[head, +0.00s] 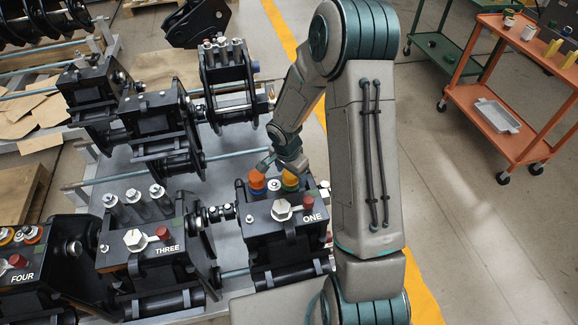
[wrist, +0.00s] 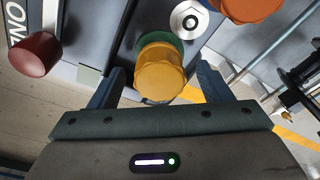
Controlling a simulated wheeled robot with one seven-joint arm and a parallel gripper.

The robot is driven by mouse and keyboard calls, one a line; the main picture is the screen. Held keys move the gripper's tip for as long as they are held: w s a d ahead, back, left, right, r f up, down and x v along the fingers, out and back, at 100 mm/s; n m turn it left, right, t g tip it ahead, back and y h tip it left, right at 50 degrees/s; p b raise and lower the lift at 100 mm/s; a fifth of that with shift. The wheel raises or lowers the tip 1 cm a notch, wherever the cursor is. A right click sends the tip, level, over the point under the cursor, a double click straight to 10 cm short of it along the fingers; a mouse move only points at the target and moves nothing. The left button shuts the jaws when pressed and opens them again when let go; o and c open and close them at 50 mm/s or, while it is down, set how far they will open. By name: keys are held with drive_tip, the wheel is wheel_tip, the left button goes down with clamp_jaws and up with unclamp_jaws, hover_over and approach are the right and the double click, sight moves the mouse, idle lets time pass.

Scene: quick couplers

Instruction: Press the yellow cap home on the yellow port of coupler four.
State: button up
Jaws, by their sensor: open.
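The yellow cap (wrist: 160,72) sits on a green-ringed port (wrist: 165,42) of the coupler marked ONE (head: 262,237). In the head view the cap (head: 290,181) is partly hidden under my gripper (head: 286,163). In the wrist view my gripper (wrist: 158,88) is open, with one finger on each side of the yellow cap. I cannot tell whether the fingers touch it. The coupler marked FOUR (head: 40,284) is at the lower left, cut off by the picture edge. Ringed ports (head: 32,235) show on its top.
An orange cap (head: 257,180) and a silver fitting (head: 274,184) stand beside the yellow cap. A red knob (wrist: 35,54) is on coupler ONE. The coupler marked THREE (head: 150,262) stands between ONE and FOUR. An orange cart (head: 520,90) is at the right, with clear floor before it.

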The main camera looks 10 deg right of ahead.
drive_tip(key=shift+f, duration=0.2)
drive_tip(key=c, duration=1.2)
drive_tip(key=shift+o, duration=0.2)
drive_tip(key=shift+r+p, duration=1.15)
drive_tip(key=shift+r, duration=1.05)
drive_tip(key=shift+r+p, duration=1.05)
drive_tip(key=shift+r, duration=0.95)
